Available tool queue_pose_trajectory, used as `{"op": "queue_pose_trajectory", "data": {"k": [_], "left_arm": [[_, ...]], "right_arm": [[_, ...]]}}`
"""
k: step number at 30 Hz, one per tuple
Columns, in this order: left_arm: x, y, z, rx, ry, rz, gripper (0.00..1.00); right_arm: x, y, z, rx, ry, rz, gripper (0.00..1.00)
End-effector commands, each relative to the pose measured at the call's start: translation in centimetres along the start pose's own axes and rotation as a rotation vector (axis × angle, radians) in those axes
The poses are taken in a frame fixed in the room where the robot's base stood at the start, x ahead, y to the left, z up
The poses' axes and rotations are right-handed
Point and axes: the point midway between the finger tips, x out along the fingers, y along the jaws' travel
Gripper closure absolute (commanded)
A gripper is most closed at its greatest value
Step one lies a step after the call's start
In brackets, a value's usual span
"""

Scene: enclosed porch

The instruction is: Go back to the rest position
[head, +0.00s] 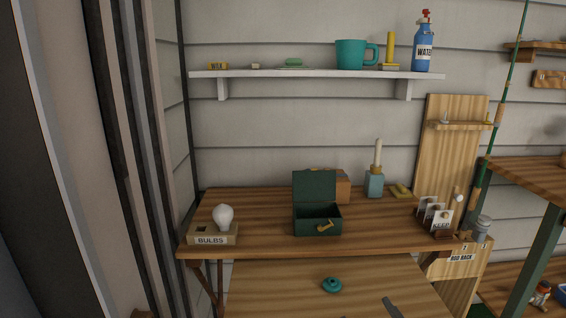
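Neither of my grippers shows in the head view, so I cannot see whether they are open or hold anything. The task names no object. A wooden bench (265,208) stands ahead against the wall. On it are an open dark green box (317,221) with its lid up and a white bulb (223,217) on the box marked BULBS (211,239).
A white wall shelf (310,74) carries a teal mug (350,54) and a blue water bottle (423,50). A lower wooden surface (270,285) holds a teal round item (331,285). A second wooden table (535,172) stands right. Dark upright posts (110,150) stand left.

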Motion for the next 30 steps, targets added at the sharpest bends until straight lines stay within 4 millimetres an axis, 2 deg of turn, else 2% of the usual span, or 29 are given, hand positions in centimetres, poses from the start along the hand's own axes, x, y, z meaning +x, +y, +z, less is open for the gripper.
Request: {"op": "queue_pose_trajectory", "data": {"k": [1,3,6,12,16,18,23,26,30], "left_arm": [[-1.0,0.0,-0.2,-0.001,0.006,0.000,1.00],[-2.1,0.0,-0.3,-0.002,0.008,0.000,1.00],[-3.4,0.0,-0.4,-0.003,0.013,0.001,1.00],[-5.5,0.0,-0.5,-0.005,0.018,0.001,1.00],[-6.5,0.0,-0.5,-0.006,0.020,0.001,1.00],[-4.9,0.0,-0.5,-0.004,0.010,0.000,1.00],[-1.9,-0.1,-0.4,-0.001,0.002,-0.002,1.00],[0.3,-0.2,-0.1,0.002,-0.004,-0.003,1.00],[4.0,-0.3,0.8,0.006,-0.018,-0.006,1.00]], "right_arm": [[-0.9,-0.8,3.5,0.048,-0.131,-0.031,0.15],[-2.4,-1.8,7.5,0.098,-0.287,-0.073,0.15],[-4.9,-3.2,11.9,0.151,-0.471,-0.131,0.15],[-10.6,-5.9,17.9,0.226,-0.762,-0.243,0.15],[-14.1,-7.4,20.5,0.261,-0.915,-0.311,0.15],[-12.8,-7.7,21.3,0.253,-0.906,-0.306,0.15],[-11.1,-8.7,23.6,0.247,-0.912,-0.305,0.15],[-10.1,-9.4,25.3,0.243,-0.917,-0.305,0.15],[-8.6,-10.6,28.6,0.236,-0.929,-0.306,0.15]]}}
